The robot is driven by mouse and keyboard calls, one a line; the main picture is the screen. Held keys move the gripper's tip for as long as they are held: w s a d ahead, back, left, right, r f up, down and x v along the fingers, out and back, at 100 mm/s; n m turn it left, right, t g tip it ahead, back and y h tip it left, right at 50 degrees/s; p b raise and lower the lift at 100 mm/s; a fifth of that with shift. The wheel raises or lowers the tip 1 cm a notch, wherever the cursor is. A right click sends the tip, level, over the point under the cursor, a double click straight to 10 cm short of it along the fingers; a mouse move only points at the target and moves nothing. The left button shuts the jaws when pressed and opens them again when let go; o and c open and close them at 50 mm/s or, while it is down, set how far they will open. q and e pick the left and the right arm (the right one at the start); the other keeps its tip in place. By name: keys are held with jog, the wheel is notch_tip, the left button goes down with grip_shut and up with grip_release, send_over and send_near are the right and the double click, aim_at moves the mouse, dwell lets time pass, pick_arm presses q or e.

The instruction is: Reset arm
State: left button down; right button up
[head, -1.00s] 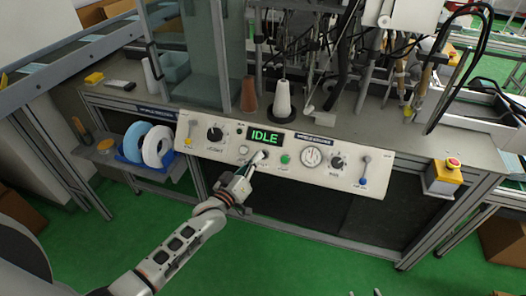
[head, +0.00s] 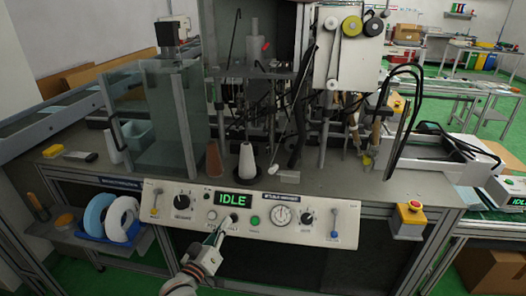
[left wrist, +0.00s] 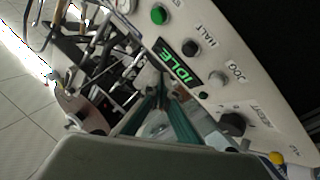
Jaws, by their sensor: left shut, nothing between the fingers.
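The cream control panel (head: 270,222) runs along the front of the machine, with a green IDLE display (head: 235,200), a green button (head: 255,220), a dial (head: 285,215) and black knobs. My left gripper (head: 218,236) is at the panel's front, just below the display, shut and empty. Whether it touches a button is unclear. In the left wrist view, the shut fingers (left wrist: 163,108) lie near the IDLE display (left wrist: 177,67), with the HALT and JOG controls beside it. My right gripper is not in view.
A red emergency stop on a yellow box (head: 408,217) sits right of the panel. Blue and white rolls (head: 110,215) stand in a side tray at left. Brown (head: 214,160) and white cones (head: 247,163) stand behind the panel. Green floor shows in front.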

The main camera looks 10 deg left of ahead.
pick_arm(q)
jog(key=s+f+m+g, duration=0.2)
jog(key=s+f, duration=0.2)
jog(key=s, duration=0.6)
jog(key=s+f+m+g+y, duration=0.1)
jog(key=s+f+m+g, duration=0.2)
jog(key=s, duration=0.7)
jog(key=s+f+m+g+y, duration=0.1)
jog(key=s+f+m+g, duration=0.1)
jog(key=s+f, duration=0.4)
jog(key=s, duration=0.4)
jog(key=shift+f+m, duration=0.3)
jog(key=shift+f, duration=0.05)
